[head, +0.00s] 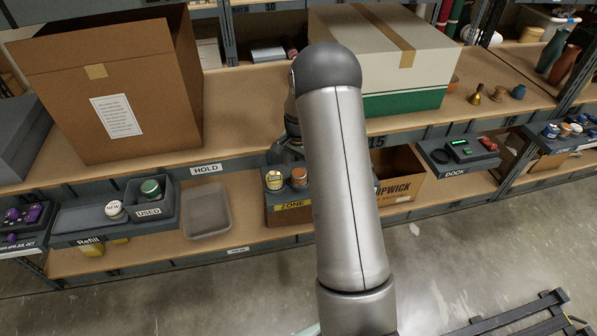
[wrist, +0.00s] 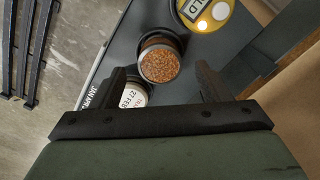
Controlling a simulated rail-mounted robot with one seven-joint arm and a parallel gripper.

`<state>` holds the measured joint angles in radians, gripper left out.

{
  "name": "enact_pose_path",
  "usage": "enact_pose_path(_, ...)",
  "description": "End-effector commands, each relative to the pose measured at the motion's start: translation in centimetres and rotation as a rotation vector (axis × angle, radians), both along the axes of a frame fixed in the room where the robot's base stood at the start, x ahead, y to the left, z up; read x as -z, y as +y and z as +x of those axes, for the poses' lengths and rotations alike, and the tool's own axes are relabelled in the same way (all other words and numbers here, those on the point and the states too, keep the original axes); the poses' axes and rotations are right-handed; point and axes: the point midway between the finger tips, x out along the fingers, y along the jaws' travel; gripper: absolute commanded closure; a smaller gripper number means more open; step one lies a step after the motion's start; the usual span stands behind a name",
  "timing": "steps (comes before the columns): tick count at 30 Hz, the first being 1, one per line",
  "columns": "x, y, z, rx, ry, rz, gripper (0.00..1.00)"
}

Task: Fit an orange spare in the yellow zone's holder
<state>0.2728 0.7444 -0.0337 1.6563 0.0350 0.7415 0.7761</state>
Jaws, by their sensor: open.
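The yellow zone's holder (head: 291,205), a grey block with a yellow ZONE label, stands on the lower shelf, partly hidden by my arm. On it are a yellow-and-white round piece (head: 273,180) and an orange-brown-topped canister (head: 299,176). In the wrist view, a canister with orange-brown grains (wrist: 160,65) shows between the tips of my open gripper (wrist: 162,74); nothing is visibly clamped. A yellow disc marked OLD (wrist: 205,12) lies beyond it. A white dated label (wrist: 134,96) shows by the left finger. A white-topped canister (head: 115,209) stands by NEW on the Refill tray (head: 72,224).
A USED bin (head: 157,205) holds a green-topped canister (head: 150,188). An empty shallow tray (head: 208,212) lies left of the holder. A large brown box (head: 130,80) and a white-green box (head: 390,70) stand above. Another holder with several canisters (head: 565,130) is far right.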

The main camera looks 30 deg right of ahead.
Motion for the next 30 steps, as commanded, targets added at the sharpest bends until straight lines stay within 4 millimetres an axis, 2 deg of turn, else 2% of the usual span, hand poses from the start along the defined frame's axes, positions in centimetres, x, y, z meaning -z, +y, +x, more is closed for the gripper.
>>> enact_pose_path(1, -1.4, 0.0, 0.1, 0.0, -0.005, -0.002, 0.3)
enact_pose_path(6, -5.0, -0.1, 0.1, 0.001, -0.004, -0.001, 0.3)
enact_pose_path(9, -6.6, -0.1, 0.1, 0.001, -0.003, -0.001, 0.3)
enact_pose_path(14, -8.1, 0.0, 0.0, -0.001, -0.001, 0.0, 0.3)
enact_pose_path(18, -10.2, 1.6, -1.4, -0.067, -0.005, 0.001, 0.3)
enact_pose_path(20, -11.8, 3.1, -3.1, -0.137, -0.007, 0.004, 0.3)
enact_pose_path(23, -14.7, 6.6, -7.5, -0.308, -0.01, 0.006, 0.3)
enact_pose_path(27, -17.6, 11.3, -15.7, -0.591, -0.012, 0.008, 0.3)
enact_pose_path(30, -18.3, 13.6, -21.4, -0.776, -0.011, 0.005, 0.3)
